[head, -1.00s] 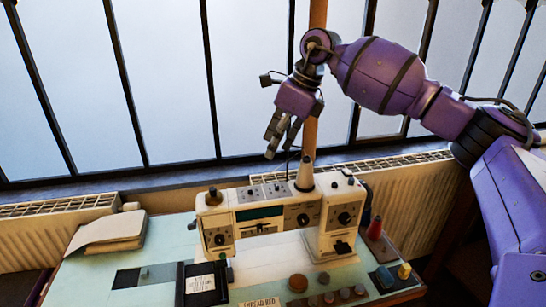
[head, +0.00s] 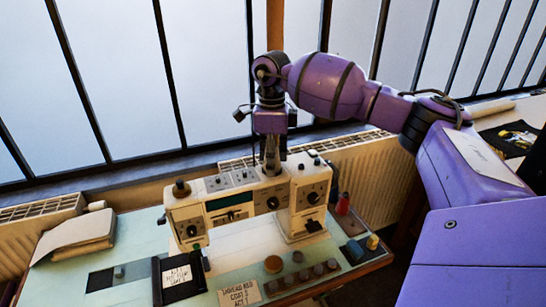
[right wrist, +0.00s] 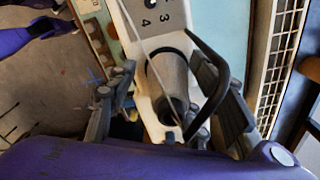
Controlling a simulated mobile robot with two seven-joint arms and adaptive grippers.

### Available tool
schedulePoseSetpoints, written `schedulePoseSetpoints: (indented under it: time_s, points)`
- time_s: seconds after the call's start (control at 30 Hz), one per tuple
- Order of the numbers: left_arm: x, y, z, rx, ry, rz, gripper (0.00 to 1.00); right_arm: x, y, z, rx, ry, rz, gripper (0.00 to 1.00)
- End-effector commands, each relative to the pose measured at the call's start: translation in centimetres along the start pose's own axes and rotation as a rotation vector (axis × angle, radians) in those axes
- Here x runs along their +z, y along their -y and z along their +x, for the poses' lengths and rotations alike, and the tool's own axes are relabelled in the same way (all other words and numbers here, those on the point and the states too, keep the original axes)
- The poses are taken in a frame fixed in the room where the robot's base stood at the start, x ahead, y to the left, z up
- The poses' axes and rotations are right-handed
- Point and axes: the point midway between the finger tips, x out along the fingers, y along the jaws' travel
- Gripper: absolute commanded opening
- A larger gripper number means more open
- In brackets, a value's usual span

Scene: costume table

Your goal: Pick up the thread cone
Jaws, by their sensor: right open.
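The thread cone (right wrist: 168,78) is grey and stands upright on top of the white sewing machine (head: 306,193). In the head view it is mostly hidden behind my fingers. My right gripper (head: 270,165) points down over it from above. In the right wrist view its two fingers (right wrist: 170,105) are open, one on each side of the cone, and the cone lies between them. I cannot tell whether either finger touches it. A purple part with a dark end (right wrist: 40,28) at the left edge of the wrist view looks like my left arm; its jaws are unclear.
A dark loop-shaped part (right wrist: 215,60) arches close beside the cone. A dark knob (head: 181,188) stands on the machine's left end. Red (head: 343,204) and yellow (head: 373,242) items sit at the table's right side. A radiator (head: 365,165) and window are behind.

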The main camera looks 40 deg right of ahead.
Motion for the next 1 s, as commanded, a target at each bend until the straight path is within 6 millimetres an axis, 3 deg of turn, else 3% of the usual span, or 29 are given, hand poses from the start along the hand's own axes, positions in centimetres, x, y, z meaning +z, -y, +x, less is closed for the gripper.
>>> schedulePoseSetpoints:
  time_s: [0.23, 0.57, 0.83, 1.0]
  points:
    - [0.8, -0.1, -0.1, 0.001, 0.016, -0.001, 0.4, 0.0, 0.0, 0.3, 0.0, 0.001, 0.0, 0.46]
    - [0.8, -0.1, -0.2, 0.0, 0.016, -0.002, 0.4, 0.0, 0.0, 0.2, 0.0, 0.001, 0.0, 0.03]
    - [0.5, 0.0, -0.2, 0.0, 0.01, -0.002, 0.4, 0.0, 0.0, -0.1, -0.001, 0.002, 0.001, 0.03]
    - [-1.4, 0.0, -0.8, 0.001, -0.012, -0.004, 0.4, -0.6, -0.5, -2.9, -0.007, 0.008, 0.003, 0.03]
